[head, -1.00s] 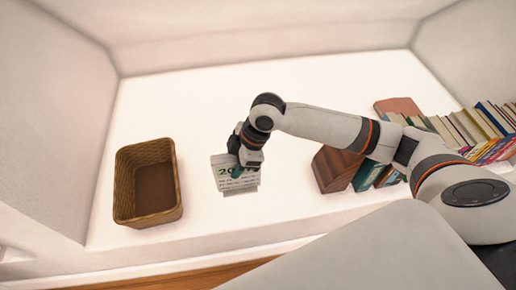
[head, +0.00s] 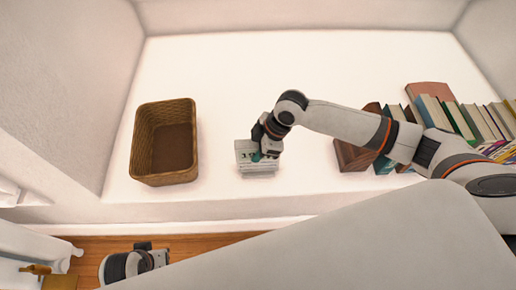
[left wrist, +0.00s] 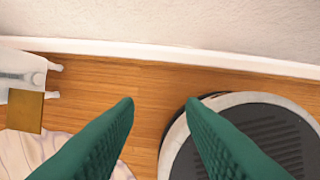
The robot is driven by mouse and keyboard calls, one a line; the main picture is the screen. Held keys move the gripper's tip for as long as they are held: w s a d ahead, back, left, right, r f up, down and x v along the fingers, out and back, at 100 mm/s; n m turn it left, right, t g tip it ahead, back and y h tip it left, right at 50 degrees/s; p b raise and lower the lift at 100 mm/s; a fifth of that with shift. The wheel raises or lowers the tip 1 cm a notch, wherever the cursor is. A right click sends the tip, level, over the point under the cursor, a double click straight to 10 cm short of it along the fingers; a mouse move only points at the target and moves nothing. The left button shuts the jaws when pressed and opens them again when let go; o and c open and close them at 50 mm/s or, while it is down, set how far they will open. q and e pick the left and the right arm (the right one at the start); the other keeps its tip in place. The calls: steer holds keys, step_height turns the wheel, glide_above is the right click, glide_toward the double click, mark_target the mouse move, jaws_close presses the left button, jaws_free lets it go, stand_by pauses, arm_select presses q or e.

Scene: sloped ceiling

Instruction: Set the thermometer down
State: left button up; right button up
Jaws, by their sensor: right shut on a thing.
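The thermometer (head: 246,169) is a small pale panel with dark digits, over the white ledge (head: 330,75) to the right of the wicker basket. My right gripper (head: 259,157) is shut on its upper part, a green finger crossing its face. Whether its lower edge touches the ledge I cannot tell. My left gripper (head: 160,258) is low at the left in the head view, over the floor and away from the thermometer. In the left wrist view its two green fingers (left wrist: 160,100) are apart with nothing between them.
The brown wicker basket (head: 190,140) looks empty. Books (head: 435,112) and a brown wooden block (head: 352,157) stand at the right, behind my right arm. The ledge behind the thermometer is clear. A round grey-black device (left wrist: 265,135) lies on the wooden floor (left wrist: 150,85).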

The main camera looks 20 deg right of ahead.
steer(key=o, duration=1.1)
steer(key=shift+f, duration=0.1)
arm_select(q)
step_height(320, 180, down, 10)
steer(key=s+p, duration=0.1)
steer(key=p, duration=0.2)
steer(key=shift+s+g, duration=0.3)
steer(key=shift+s, duration=0.05)
arm_select(e)
steer(key=v, duration=1.2)
